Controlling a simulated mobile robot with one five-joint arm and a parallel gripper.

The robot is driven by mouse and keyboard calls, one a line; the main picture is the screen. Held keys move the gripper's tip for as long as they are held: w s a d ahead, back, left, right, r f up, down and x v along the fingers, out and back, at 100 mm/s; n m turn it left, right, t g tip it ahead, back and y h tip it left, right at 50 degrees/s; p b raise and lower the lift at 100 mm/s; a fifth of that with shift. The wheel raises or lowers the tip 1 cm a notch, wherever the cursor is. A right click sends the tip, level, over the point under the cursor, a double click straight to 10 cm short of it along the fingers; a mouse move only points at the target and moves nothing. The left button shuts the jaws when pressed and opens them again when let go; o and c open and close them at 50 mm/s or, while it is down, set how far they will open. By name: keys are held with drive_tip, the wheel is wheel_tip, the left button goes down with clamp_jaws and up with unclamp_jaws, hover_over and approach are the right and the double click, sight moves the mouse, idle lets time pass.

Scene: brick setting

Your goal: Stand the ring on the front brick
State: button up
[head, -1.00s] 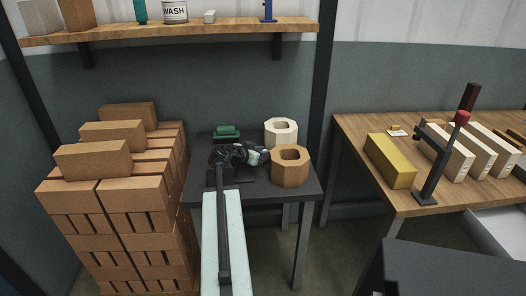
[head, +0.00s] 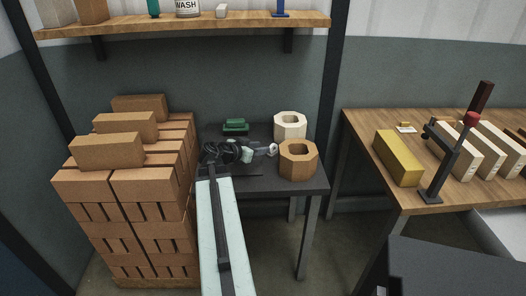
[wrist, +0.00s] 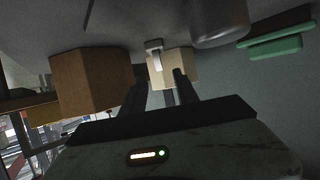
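Two hollow octagonal pieces stand on a small dark table (head: 308,182): a brown one (head: 298,164) in front and a cream one (head: 289,128) behind. I cannot tell whether one of these is the ring. In the wrist view the brown piece (wrist: 88,82) is left and the cream one (wrist: 182,66) is beyond my fingers. A small pale round thing (head: 272,149) lies near my gripper in the head view. My gripper (wrist: 161,84) has its fingers apart, with nothing clearly held. The front brick (head: 108,150) is the nearest of three lying on the brick stack at left.
A green object (head: 235,126) sits at the table's back. A grey cylinder (wrist: 218,22) is close by in the wrist view. The wooden table (head: 369,130) at right holds a yellow block (head: 398,160), a clamp stand (head: 437,180) and pale bricks. A shelf (head: 200,23) hangs above.

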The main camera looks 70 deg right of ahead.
sight(272, 147)
drive_tip(key=shift+x, duration=0.8)
drive_tip(key=b+x, duration=0.1)
drive_tip(key=x, duration=0.4)
drive_tip(key=b+x, duration=0.1)
drive_tip(key=x, duration=0.1)
drive_tip(key=shift+d+f+b, duration=0.15)
drive_tip(key=shift+f+b, duration=0.2)
drive_tip(key=shift+f, duration=0.1)
drive_tip(key=shift+r, duration=0.1)
drive_tip(key=shift+w, duration=0.1)
clamp_jaws()
